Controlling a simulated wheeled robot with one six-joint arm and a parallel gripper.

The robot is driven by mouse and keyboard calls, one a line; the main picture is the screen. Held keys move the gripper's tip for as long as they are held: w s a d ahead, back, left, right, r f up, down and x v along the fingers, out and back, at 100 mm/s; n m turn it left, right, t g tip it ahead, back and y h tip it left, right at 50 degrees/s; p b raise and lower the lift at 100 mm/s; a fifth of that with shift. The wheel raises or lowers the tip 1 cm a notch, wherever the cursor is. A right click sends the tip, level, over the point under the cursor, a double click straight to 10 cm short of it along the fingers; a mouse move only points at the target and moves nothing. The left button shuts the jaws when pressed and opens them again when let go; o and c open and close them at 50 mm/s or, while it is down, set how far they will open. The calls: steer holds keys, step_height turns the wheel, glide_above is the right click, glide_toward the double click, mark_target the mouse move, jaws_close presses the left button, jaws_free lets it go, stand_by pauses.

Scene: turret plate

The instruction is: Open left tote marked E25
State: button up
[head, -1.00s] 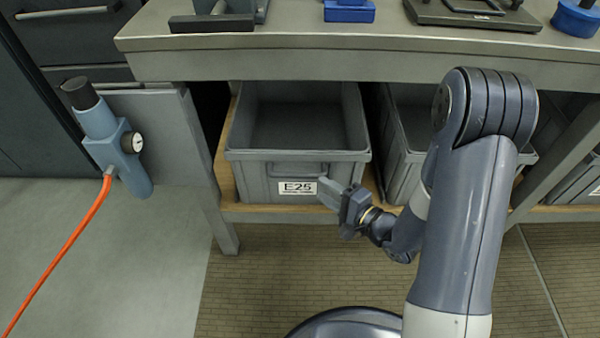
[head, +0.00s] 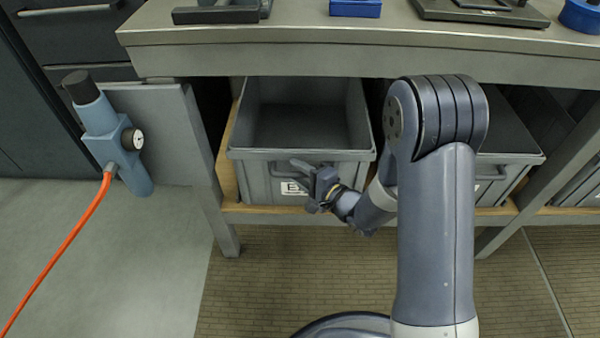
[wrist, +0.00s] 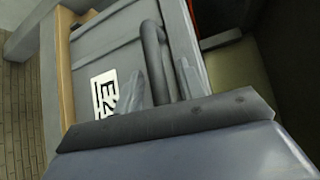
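The grey tote marked E25 (head: 262,188) sits on the wooden shelf under the bench, its open top showing an empty-looking inside. Its label is partly hidden by my gripper (head: 296,170) in the head view. In the wrist view the tote's front (wrist: 100,55) shows the label (wrist: 105,92) and a bar handle (wrist: 152,50). My gripper (wrist: 158,85) is open at the handle, one finger on each side of the bar. I cannot tell whether the fingers touch it.
A second grey tote (head: 492,180) stands to the right, partly behind my arm. The bench top (head: 300,58) overhangs the totes. A bench leg (head: 215,200) is to the left. A blue tool (head: 110,135) with an orange hose (head: 70,245) is further left. The floor in front is clear.

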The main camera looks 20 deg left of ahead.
jaws_close()
stand_by(0.3)
stand_by(0.3)
